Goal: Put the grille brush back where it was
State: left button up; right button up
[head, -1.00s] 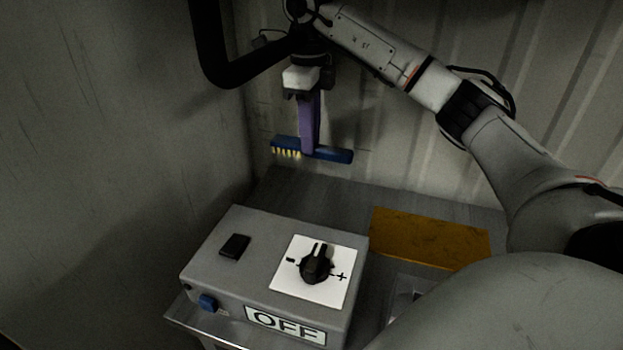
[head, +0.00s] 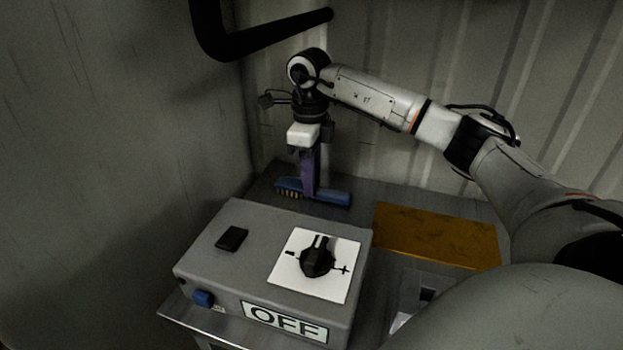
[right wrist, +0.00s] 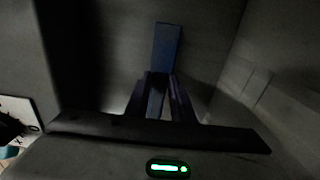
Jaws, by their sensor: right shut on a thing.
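The grille brush (head: 335,197) has a blue bar-shaped head with pale bristles at its left end. My right gripper (head: 309,182) points down and is shut on the brush, its purple fingers meeting the blue head. The brush is low over the back of the grey bench, behind the control box; I cannot tell whether it touches the surface. In the right wrist view the blue brush (right wrist: 166,50) reaches up from between the purple fingers (right wrist: 160,95). My left gripper is not in view.
A grey control box (head: 215,275) with a black knob (head: 317,258) and an OFF label stands in front of the brush. An orange-brown plate (head: 437,236) lies right on the bench. A black pipe (head: 265,40) hangs above, and walls close the left and back.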

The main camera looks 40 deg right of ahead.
jog(key=o, duration=0.9)
notch_tip(320, 180, up, 12)
jog(key=shift+w+r+p, duration=0.1)
jog(key=shift+w+p, duration=0.05)
jog(key=shift+p, duration=0.55)
